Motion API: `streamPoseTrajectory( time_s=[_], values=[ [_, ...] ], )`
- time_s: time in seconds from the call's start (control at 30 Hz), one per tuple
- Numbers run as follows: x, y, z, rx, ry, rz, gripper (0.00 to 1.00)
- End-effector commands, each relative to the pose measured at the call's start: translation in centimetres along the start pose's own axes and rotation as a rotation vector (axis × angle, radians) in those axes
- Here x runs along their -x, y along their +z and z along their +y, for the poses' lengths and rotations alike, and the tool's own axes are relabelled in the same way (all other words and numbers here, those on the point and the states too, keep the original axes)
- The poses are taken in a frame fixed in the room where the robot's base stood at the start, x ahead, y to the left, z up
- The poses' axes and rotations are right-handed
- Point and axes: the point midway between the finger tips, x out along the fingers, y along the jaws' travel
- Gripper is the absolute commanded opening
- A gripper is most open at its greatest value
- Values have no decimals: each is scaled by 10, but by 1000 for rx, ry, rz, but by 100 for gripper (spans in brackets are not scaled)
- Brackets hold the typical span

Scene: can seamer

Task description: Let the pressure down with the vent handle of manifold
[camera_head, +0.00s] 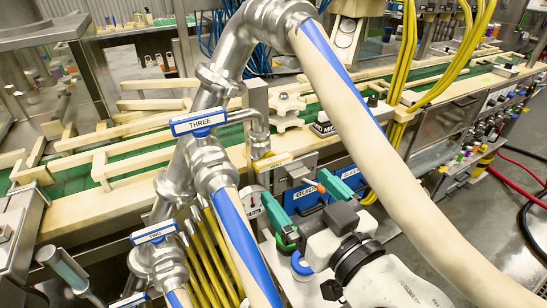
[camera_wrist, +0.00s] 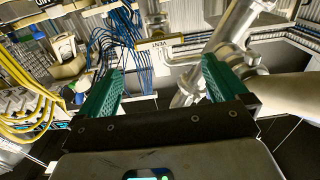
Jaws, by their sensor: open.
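The manifold (camera_head: 207,98) is a run of silver pipes in the head view, with blue-edged handles labelled THREE (camera_head: 199,122) and TWO (camera_head: 155,233). A small yellow handle (camera_head: 272,160) sits beside the THREE handle. In the wrist view, a yellowish handle (camera_wrist: 158,42) labelled VENT, its lettering inverted, lies beyond and between my fingertips. My gripper (camera_head: 294,189) has two green fingers, spread apart with nothing between them. It is just in front of the yellow handle in the head view, apart from it. The fingers also show in the wrist view (camera_wrist: 161,75).
Large cream hoses with blue stripes run down from the manifold; one (camera_head: 380,140) crosses right of my gripper. A round gauge (camera_head: 253,204) is near the left finger. A green conveyor (camera_head: 150,162) with cream rails lies behind. Yellow cables (camera_head: 408,70) hang at the back.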

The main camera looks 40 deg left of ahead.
Motion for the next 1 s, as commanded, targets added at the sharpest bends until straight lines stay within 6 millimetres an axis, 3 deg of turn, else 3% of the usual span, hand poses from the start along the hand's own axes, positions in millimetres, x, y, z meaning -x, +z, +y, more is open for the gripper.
streamPoseTrajectory(
  time_s=[0.53, 0.7, 1.0],
  values=[
    [-87, 0, 0, -1, 1, -5, 100],
    [-98, 2, 1, -1, 2, -5, 100],
    [-99, 2, 1, -1, 3, -5, 100]
  ],
)
